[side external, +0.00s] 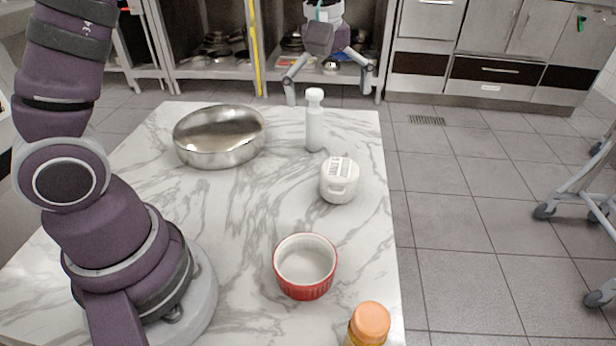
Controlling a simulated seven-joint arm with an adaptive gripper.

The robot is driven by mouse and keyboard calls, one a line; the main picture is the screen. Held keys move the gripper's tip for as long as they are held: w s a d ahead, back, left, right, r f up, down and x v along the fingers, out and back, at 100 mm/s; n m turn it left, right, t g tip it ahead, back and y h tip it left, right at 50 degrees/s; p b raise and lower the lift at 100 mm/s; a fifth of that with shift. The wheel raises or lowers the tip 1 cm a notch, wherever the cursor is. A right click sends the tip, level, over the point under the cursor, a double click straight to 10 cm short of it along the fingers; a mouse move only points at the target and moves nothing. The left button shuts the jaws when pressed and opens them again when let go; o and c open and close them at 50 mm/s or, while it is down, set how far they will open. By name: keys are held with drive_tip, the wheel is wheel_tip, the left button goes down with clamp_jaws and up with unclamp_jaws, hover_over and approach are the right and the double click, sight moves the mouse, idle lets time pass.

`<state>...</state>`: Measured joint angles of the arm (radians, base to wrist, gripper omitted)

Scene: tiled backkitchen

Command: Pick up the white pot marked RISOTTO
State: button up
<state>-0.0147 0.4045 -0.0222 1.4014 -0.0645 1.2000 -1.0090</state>
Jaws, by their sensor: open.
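A small white pot (339,181) with printed dark lettering on its top stands near the right edge of the marble table; the lettering is too small to read. My gripper (328,84) is at the top of the side external view, pointing down with its two fingers spread wide and nothing between them. It appears beyond and above the white bottle, apart from the pot. The upper part of my gripper is cut off by the frame edge.
A white bottle (314,124) stands just behind the pot. A steel pan (220,137) is at the back left. A red ramekin (306,281) and an orange-capped jar (369,322) are nearer the front. The marble table (235,215) is bare left of the pot.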

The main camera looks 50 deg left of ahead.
sight(340, 167)
drive_tip(key=w+f+n, duration=0.1)
drive_tip(key=f, duration=0.1)
drive_tip(key=w+f+n+g, duration=0.1)
drive_tip(key=f+n, duration=0.1)
drive_tip(key=w+f+n, duration=0.1)
drive_tip(key=f, duration=0.1)
drive_tip(key=shift+w+n+g, duration=0.25)
drive_tip(key=shift+n+g, duration=0.05)
wheel_tip(340, 167, down, 11)
drive_tip(key=shift+a+r, duration=0.1)
drive_tip(key=shift+r, duration=0.05)
drive_tip(key=shift+w, duration=0.1)
drive_tip(key=shift+c, duration=0.4)
drive_tip(key=shift+r, duration=0.15)
drive_tip(key=c, duration=1.1)
